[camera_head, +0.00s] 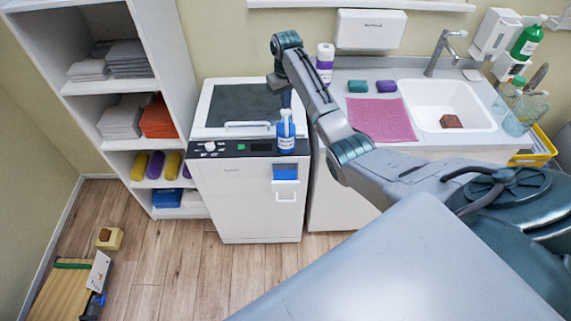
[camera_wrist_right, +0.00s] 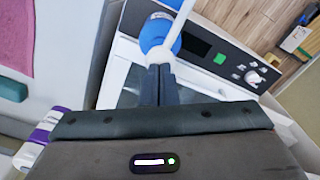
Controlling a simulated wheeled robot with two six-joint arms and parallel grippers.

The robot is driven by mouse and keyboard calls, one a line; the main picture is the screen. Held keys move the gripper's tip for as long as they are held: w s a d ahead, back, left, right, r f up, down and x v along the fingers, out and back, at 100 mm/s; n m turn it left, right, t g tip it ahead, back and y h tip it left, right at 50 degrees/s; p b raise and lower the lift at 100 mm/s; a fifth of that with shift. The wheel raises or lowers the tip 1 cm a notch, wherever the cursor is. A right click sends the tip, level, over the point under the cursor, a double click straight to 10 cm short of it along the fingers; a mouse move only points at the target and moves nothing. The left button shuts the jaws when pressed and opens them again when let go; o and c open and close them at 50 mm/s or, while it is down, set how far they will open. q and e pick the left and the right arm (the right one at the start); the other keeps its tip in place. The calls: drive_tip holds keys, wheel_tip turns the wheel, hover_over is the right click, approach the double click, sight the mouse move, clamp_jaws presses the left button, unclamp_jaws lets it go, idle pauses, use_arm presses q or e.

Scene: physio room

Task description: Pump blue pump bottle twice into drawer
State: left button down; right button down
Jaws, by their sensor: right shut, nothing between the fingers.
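The blue pump bottle (camera_head: 286,142) stands upright on the front right of the white cabinet's top, its pale pump head upward. In the right wrist view, the blue bottle (camera_wrist_right: 157,32) shows just beyond the fingertips, with its white pump part in front. My right gripper (camera_head: 286,103) points down right above the pump head. Its fingers (camera_wrist_right: 160,72) are shut with nothing between them; I cannot tell whether they touch the pump. Below the bottle, the cabinet front has a blue opening (camera_head: 285,172) and a white handle (camera_head: 287,197), apparently the drawer. My left gripper is not in view.
The white cabinet (camera_head: 230,190) stands between an open shelf (camera_head: 150,88) and a sink counter. A purple-and-white bottle (camera_head: 325,62) is close to my right arm. A pink towel (camera_head: 381,120) lies beside the sink (camera_head: 445,105). Open wooden floor lies in front.

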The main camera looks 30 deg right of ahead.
sight(286, 111)
drive_tip(key=shift+s+f, duration=0.1)
drive_tip(key=shift+f, duration=1.4)
drive_tip(key=shift+r, duration=1.55)
drive_tip(key=shift+r, duration=0.1)
wheel_tip(286, 111, up, 6)
drive_tip(key=shift+f, duration=0.1)
